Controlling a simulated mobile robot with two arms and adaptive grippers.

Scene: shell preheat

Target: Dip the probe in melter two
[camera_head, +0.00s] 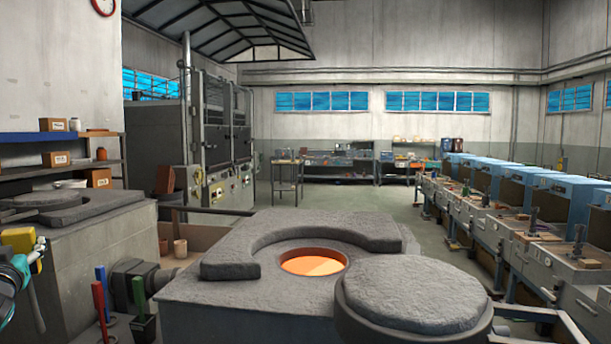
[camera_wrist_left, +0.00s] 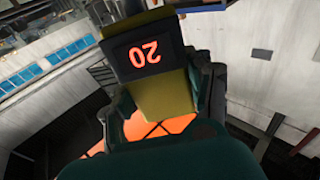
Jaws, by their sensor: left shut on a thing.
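The probe (camera_head: 18,240) is a yellow device at the left edge of the head view. In the left wrist view the probe (camera_wrist_left: 168,97) shows a dark display with a red 20, upside down. My left gripper (camera_head: 22,268) is shut on it, with dark fingers on both sides in the wrist view (camera_wrist_left: 165,100). The probe's lower end is hidden. A grey melter (camera_head: 240,312) stands front centre with a glowing orange opening (camera_head: 313,263), well right of my gripper. A second melter (camera_head: 85,238) stands at left with its lid (camera_head: 45,199) on top. No number shows on either. My right gripper is out of view.
A thick round lid (camera_head: 415,293) sits swung aside, right of the opening. Red (camera_head: 100,302), green (camera_head: 139,294) and blue (camera_head: 102,279) handles stand left of the front melter. Blue-topped machines (camera_head: 545,190) line the right; the floor (camera_head: 395,212) between is clear.

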